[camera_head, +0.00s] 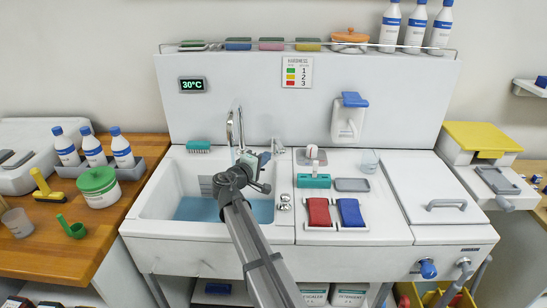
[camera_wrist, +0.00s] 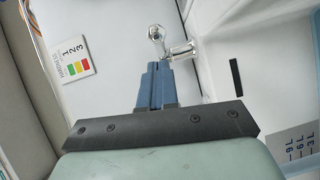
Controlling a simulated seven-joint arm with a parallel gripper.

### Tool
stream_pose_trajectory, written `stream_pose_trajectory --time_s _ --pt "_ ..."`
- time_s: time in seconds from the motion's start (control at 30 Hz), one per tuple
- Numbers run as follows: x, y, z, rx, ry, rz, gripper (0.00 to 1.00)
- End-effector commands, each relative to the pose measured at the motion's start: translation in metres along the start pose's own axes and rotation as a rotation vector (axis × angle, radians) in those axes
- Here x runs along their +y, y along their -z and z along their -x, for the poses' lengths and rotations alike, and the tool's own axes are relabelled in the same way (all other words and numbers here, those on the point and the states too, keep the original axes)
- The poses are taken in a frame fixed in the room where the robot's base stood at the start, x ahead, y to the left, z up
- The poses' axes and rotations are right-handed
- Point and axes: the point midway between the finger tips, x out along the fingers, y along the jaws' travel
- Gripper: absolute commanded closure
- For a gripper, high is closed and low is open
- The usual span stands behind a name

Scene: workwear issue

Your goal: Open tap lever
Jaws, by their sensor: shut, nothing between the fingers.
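The chrome tap lever (camera_wrist: 158,36) stands just beyond my fingertips in the wrist view, with a rounded knob end and a short chrome body beside it. In the head view a small chrome fitting (camera_head: 278,146) shows at the back right of the sink, right of the tall curved spout (camera_head: 232,130). My gripper (camera_wrist: 156,68) has its blue fingers together, with nothing between them. In the head view my gripper (camera_head: 264,158) is over the back of the sink, close to that fitting. I cannot tell whether the fingers touch the lever.
The white sink (camera_head: 160,190) holds blue water. To its right are a teal brush (camera_head: 313,181), a red pad (camera_head: 319,212) and a blue pad (camera_head: 350,212). A soap dispenser (camera_head: 347,120) and a hardness sign (camera_head: 297,72) are on the back wall.

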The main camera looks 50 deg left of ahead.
Motion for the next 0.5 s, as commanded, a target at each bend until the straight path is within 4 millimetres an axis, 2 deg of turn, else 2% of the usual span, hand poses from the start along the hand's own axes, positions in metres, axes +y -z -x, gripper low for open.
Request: stream_pose_trajectory --time_s 0.03,0.2,0.5 --pt "0.001 -0.008 0.013 -0.001 0.000 0.000 1.00" --pt "0.001 -0.015 0.046 0.000 0.000 0.000 1.00" --pt "0.002 -0.022 0.083 -0.001 0.000 0.000 1.00"
